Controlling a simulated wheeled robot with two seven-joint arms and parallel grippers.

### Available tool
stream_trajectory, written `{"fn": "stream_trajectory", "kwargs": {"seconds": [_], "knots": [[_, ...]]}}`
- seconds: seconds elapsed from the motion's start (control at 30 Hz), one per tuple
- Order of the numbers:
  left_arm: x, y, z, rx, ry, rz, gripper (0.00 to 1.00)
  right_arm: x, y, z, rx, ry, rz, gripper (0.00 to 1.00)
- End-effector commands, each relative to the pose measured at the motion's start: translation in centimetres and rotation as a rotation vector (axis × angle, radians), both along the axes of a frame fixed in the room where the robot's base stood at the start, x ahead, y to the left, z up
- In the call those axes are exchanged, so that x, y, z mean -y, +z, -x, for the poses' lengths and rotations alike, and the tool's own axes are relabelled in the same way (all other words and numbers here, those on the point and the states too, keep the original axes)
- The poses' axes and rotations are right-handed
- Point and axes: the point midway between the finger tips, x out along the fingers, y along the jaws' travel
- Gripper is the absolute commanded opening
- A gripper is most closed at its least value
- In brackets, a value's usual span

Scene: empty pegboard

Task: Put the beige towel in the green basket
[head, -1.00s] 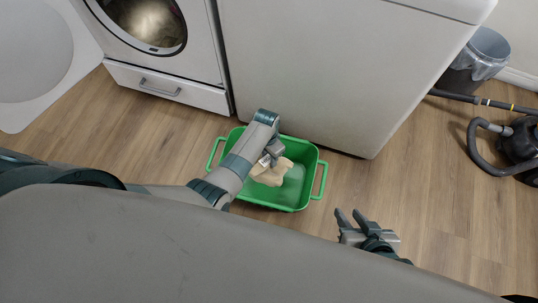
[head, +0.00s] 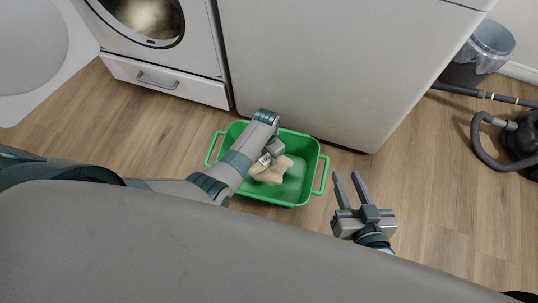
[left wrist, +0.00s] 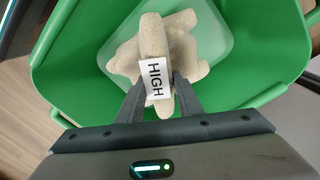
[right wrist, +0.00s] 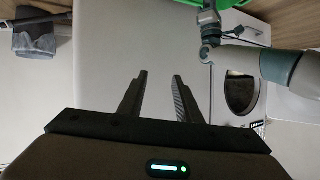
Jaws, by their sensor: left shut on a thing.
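The beige towel (head: 272,173) is bunched up within the outline of the green basket (head: 309,165) in the head view. My left gripper (head: 267,158) reaches down over the basket and is shut on the towel. In the left wrist view the towel (left wrist: 185,48) sits between the fingers, with a white "HIGH" tag on it. The green basket wall (left wrist: 270,55) surrounds it, with a pale patch on the floor behind. Whether the towel touches the basket floor is unclear. My right gripper (head: 347,178) is open and empty, right of the basket.
A white appliance (head: 310,70) stands just behind the basket. A washer with an open door and a drawer (head: 165,88) is at left. A bin (head: 480,55) and a black vacuum (head: 515,145) are at right. Wood floor (head: 420,190) is clear between.

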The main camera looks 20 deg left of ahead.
Motion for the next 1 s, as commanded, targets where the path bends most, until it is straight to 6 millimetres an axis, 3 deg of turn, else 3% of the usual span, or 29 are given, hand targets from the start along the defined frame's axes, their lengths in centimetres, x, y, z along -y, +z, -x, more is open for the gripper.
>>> {"fn": "stream_trajectory", "kwargs": {"seconds": [0.17,0.2,0.27,0.73,1.0], "knots": [[0.0,0.0,-0.1,0.001,0.000,0.001,0.00,0.0,0.0,0.0,-0.001,0.000,0.000,0.31],[0.0,0.0,-0.1,0.001,0.000,0.001,0.42,0.0,0.0,0.0,-0.001,0.000,0.000,0.31],[0.0,0.0,0.0,0.000,0.000,0.000,0.54,0.0,0.0,0.0,-0.001,0.000,0.000,0.31],[0.0,0.3,0.0,-0.001,0.000,-0.001,0.54,0.1,-0.2,0.1,-0.016,0.001,0.005,0.31],[-0.1,1.9,-0.1,0.001,0.000,0.001,0.54,0.9,-2.1,1.4,-0.144,0.001,0.037,0.31]]}}
